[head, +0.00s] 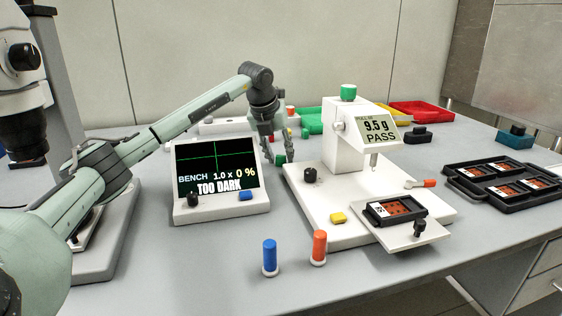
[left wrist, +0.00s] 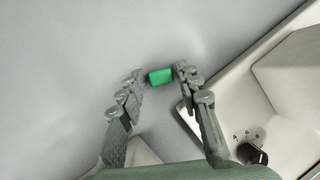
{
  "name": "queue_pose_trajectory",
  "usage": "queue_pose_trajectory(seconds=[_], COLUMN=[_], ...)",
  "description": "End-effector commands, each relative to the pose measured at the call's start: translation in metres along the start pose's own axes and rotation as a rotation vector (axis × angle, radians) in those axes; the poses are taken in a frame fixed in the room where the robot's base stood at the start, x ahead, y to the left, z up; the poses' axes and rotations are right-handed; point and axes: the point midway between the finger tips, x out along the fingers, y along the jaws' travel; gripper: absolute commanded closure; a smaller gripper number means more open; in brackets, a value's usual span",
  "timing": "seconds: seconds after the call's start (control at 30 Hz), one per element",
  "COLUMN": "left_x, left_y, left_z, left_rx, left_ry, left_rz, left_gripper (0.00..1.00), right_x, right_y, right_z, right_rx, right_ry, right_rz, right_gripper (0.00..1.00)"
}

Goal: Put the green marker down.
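The green marker (left wrist: 160,76) is between the two fingertips of my left gripper (left wrist: 161,73) in the left wrist view, with a fingertip close against each side. In the head view the left gripper (head: 279,150) points down behind the bench display, left of the white tester, and the green marker (head: 281,159) shows at its fingertips. The gripper looks shut on the marker. I cannot tell whether the marker's lower end touches the table. My right gripper is not in view.
The display (head: 218,178) reads "TOO DARK". The white tester (head: 345,150) reads "9.5 g PASS". A blue marker (head: 270,256) and an orange marker (head: 318,247) stand at the front. A black tray (head: 505,180) lies at the right.

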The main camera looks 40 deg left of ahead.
Motion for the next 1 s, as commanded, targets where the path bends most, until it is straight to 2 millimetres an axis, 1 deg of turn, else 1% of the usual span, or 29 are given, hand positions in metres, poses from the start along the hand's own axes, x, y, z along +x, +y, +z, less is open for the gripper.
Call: queue_pose_trajectory(seconds=[0.03, 0.13, 0.27, 0.3, 0.47, 0.57, 0.67, 0.9, 1.0], left_x=[0.0, 0.0, 0.0, 0.0, -0.001, -0.007, -0.02, -0.065, -0.079], left_y=[0.0, 0.0, 0.0, 0.0, 0.0, -0.001, -0.004, -0.011, -0.013], left_z=[0.0, 0.0, 0.0, 0.0, 0.0, 0.003, 0.009, 0.028, 0.034], left_rx=[0.0, 0.0, 0.0, 0.0, 0.0, -0.001, 0.0, -0.001, 0.0], left_ry=[0.0, 0.0, 0.0, 0.0, -0.001, -0.003, -0.004, -0.004, -0.002], left_rz=[0.0, 0.0, 0.0, 0.0, 0.0, -0.002, -0.003, -0.002, -0.002], left_gripper=[0.76, 0.88, 0.88, 0.91, 0.91, 0.91, 0.91, 0.91, 0.91], right_x=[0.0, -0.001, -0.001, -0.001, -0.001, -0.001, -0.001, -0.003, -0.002], right_y=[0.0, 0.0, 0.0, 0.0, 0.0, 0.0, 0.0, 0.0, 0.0], right_z=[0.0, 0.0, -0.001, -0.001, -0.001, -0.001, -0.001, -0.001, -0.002], right_rx=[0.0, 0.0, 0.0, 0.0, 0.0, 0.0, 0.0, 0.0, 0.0], right_ry=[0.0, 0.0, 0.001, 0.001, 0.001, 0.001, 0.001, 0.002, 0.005], right_rz=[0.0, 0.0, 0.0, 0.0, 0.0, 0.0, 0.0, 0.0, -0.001], right_gripper=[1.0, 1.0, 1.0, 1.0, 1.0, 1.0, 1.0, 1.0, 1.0])
